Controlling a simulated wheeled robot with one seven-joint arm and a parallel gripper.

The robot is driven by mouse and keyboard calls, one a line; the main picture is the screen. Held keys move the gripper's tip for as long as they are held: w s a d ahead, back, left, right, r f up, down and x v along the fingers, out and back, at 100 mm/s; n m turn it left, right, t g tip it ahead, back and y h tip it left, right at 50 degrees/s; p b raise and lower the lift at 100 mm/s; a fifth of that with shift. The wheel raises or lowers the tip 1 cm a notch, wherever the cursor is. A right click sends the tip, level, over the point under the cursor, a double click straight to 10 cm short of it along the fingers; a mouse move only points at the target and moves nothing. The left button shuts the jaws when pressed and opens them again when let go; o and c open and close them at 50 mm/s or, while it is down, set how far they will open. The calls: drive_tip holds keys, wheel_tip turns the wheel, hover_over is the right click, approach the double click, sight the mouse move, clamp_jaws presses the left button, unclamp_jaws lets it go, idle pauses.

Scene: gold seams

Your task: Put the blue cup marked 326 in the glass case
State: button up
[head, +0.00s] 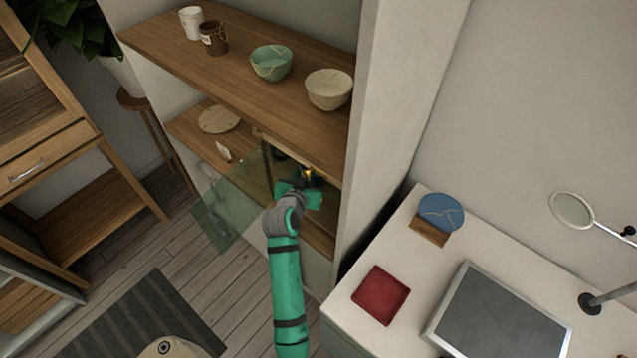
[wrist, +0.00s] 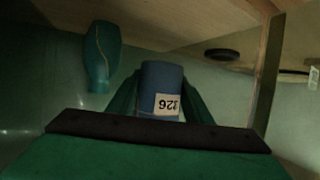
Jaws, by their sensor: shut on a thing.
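The blue cup (wrist: 160,78) shows in the wrist view between the green fingers of my gripper (wrist: 160,95). Its white label (wrist: 167,105) reads 326, upside down in the picture. My gripper is shut on the cup. In the head view my gripper (head: 306,184) reaches into the lower part of the wooden shelf unit, at the glass case (head: 232,205), whose clear panel stands swung outward. The cup is mostly hidden there by the gripper and the shelf above. I cannot tell whether the cup touches a surface.
A teal vase (wrist: 102,55) with a gold seam and a dark round disc (wrist: 222,54) are near the cup. The upper shelf (head: 235,75) holds a green bowl (head: 271,64), a cream bowl (head: 328,90) and two mugs. A white counter (head: 400,240) stands at right.

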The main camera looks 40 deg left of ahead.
wheel_tip(320, 180, down, 2)
drive_tip(key=shift+s+f, duration=0.1)
drive_tip(key=shift+d+f, duration=0.1)
drive_tip(key=shift+f, duration=1.45)
drive_tip(key=shift+f, duration=0.15)
drive_tip(key=o, duration=1.2)
drive_tip(key=shift+c, duration=0.2)
drive_tip(key=shift+w, duration=0.2)
